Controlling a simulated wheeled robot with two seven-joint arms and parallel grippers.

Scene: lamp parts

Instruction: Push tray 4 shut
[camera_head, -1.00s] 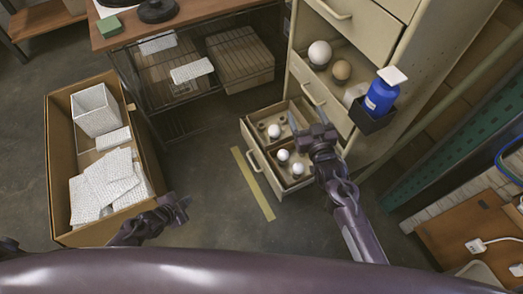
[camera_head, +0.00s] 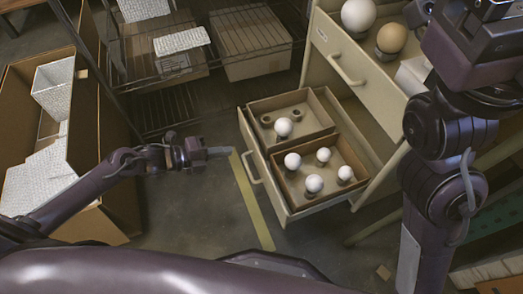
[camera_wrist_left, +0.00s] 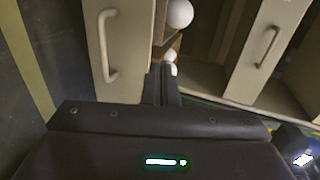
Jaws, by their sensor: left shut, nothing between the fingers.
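The lowest tray (camera_head: 257,168) of the beige cabinet is pulled out; I take it for tray 4, as no number is readable. Its front panel has a handle and also shows in the left wrist view (camera_wrist_left: 122,40). It holds two brown boxes with white bulbs: one bulb in the back box (camera_head: 291,108), several in the front box (camera_head: 320,180). My left gripper (camera_head: 222,152) is shut and empty, left of the tray front and apart from it in the head view. Its fingers (camera_wrist_left: 161,85) show in the left wrist view. My right arm rises at the right; its fingertips are out of view.
Above the tray is a cabinet front (camera_head: 350,65) with a handle; a large white ball (camera_head: 358,14) and a tan one (camera_head: 392,38) sit behind its top. A cardboard box (camera_head: 110,140) stands left. A yellow floor strip (camera_head: 252,205) runs beside the tray on clear floor.

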